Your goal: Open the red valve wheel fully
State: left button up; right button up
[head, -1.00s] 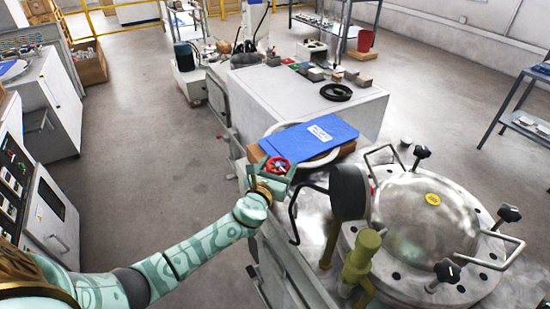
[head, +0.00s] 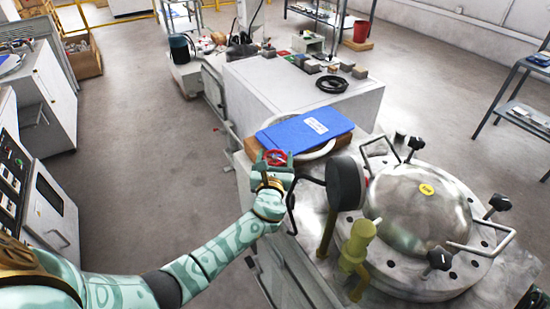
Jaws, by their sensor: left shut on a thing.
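The red valve wheel (head: 274,157) shows in the head view near the middle, just left of the blue folder. My left gripper (head: 273,168) reaches it from below and is shut on it. The gripper's fingers lie around the wheel and hide part of its rim and whatever is beneath it. My right gripper is not in view.
A domed steel vessel (head: 418,206) with black knobs and bar handles stands at the right. A dark round gauge (head: 346,184) and a yellow-green valve (head: 357,243) stand beside it. A blue folder (head: 304,130) lies behind the wheel.

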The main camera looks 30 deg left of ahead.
pick_arm(q)
jog(key=o, duration=1)
jog(key=p+v, duration=0.3)
jog(key=v, duration=1.3)
jog(key=shift+s+d, duration=0.15)
